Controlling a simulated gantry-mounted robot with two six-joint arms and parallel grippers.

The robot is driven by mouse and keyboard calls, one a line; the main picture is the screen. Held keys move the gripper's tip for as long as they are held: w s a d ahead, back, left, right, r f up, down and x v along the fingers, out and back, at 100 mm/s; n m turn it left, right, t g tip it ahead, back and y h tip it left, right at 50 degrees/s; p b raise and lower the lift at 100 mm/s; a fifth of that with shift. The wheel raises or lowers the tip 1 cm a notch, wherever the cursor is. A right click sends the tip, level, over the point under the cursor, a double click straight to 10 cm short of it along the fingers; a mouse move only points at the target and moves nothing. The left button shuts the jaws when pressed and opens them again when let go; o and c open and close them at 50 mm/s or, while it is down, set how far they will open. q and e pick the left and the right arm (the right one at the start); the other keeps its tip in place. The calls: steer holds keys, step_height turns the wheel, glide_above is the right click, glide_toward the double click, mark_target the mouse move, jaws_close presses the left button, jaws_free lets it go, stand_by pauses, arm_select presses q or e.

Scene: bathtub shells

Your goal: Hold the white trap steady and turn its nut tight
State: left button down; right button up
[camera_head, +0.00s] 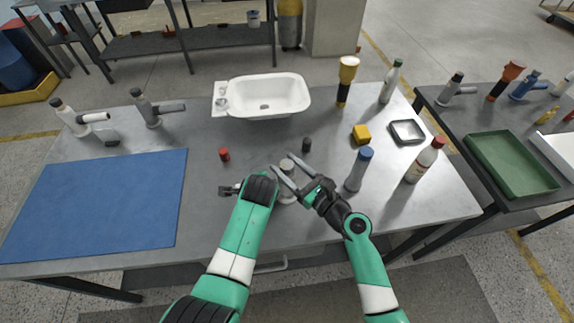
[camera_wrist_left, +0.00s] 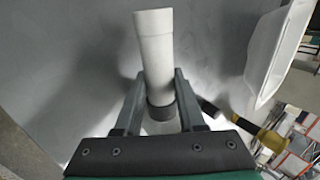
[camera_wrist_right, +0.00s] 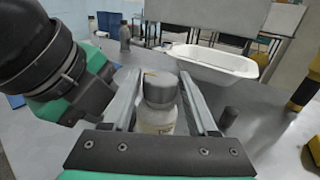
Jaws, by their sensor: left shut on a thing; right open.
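The white trap (camera_head: 288,197) stands upright near the front middle of the table, partly hidden by my arms. Its grey nut (camera_wrist_right: 160,88) sits on top of the white body (camera_wrist_right: 155,120) in the right wrist view. My right gripper (camera_head: 287,166) is open, with one finger on each side of the nut; contact cannot be told. In the left wrist view my left gripper (camera_wrist_left: 160,76) is shut on the trap, with its fingers either side of a white pipe (camera_wrist_left: 154,45) and a dark collar (camera_wrist_left: 160,106). In the head view my left fingers are mostly hidden behind my wrist.
A small dark cylinder (camera_head: 306,144) and a red-topped piece (camera_head: 224,154) stand close behind. A blue-capped bottle (camera_head: 358,170) stands to the right. A white basin (camera_head: 268,94) is at the back. The blue mat (camera_head: 95,205) at left is bare.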

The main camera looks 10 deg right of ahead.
jaws_close()
steer(key=shift+w+f+n+g+y, duration=0.1)
steer(key=shift+f+n+g+y, duration=0.1)
steer(key=shift+n+g+y, duration=1.05)
steer(key=shift+r+n+g+y, duration=0.1)
steer(key=shift+n+g+y, duration=0.25)
steer(key=shift+y, duration=0.2)
jaws_free()
